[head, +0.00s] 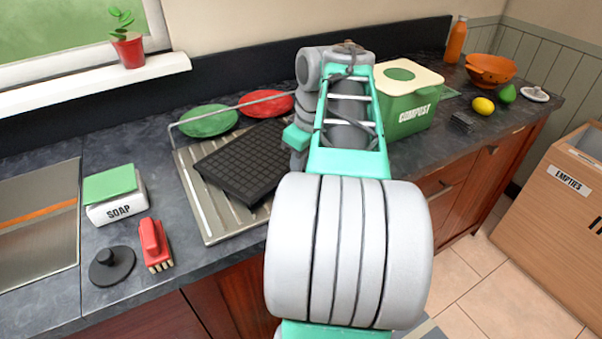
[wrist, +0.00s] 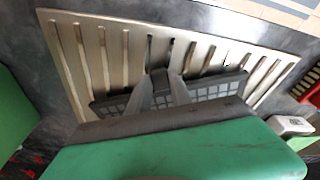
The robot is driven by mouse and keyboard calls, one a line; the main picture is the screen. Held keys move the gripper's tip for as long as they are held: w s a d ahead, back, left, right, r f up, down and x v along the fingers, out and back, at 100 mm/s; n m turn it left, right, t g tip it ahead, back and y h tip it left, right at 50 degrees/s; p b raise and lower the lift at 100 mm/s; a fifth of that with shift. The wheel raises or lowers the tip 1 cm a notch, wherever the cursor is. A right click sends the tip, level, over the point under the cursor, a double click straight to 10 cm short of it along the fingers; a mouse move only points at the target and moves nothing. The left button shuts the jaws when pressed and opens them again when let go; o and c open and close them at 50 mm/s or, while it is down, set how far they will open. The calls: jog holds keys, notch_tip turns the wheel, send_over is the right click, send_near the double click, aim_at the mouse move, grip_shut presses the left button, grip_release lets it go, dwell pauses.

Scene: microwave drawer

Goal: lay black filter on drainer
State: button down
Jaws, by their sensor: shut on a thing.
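The black filter (head: 245,160) is a flat dark rectangular grid panel in the head view. It is over the ribbed metal drainer (head: 207,222), covering much of its middle and right part. In the wrist view the filter (wrist: 215,92) crosses in front of my gripper, with the drainer (wrist: 75,50) behind it. My gripper (wrist: 162,80) is shut on the filter near its middle. In the head view my arm hides the fingers and the filter's right end. I cannot tell whether the filter touches the drainer.
A green plate (head: 208,121) and a red plate (head: 268,104) stand behind the drainer. The compost bin (head: 408,100) is close to the right of my arm. The soap box (head: 115,195), red brush (head: 154,245) and black sink plug (head: 112,268) lie left of the drainer.

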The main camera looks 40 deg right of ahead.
jog(key=shift+f, duration=0.35)
jog(key=c, duration=1.2)
grip_release()
jog(key=shift+o, duration=0.2)
notch_tip(320, 180, up, 12)
jog(key=s+p, duration=0.2)
jog(key=p, duration=0.4)
jog(key=shift+p, duration=0.35)
jog(key=shift+s+d, duration=0.1)
